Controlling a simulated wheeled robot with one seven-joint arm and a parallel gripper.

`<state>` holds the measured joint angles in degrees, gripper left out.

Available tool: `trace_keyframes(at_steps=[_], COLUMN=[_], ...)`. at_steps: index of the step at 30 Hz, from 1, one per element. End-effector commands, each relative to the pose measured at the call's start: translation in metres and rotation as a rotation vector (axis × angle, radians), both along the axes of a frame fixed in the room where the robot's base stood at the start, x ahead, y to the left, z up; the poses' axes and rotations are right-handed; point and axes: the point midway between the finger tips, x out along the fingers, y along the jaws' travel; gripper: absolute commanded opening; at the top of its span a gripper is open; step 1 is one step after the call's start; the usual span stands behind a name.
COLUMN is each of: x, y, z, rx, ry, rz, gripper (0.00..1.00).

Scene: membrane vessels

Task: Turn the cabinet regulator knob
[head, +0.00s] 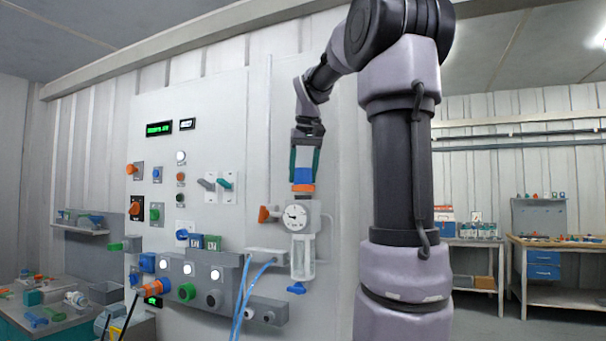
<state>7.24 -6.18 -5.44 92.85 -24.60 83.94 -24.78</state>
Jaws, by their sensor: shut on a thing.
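The regulator (300,218) is mounted on the white cabinet panel (220,120), with a round white gauge (295,216) on its front and a clear bowl (303,257) below. Its blue knob (303,175) stands on top, above an orange ring (303,188). My gripper (304,174) points down from above. Its green fingers are on both sides of the blue knob and shut on it. The fingers hide the knob's sides, and its top is hard to make out.
Blue hoses (242,300) hang to the lower left. Several switches and buttons cover the panel's left. Workbenches (560,245) stand far right.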

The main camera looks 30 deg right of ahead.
Motion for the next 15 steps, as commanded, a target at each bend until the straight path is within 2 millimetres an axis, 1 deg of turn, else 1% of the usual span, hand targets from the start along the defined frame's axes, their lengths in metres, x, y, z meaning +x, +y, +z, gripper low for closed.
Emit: trace_keyframes(at_steps=[14, 15], x=[-0.0001, -0.0001], y=[0.0000, 0.0000], z=[0.0000, 0.0000], rx=[0.001, 0.000], ry=[0.001, 0.001], rz=[0.011, 0.011], gripper=[0.08, 0.79])
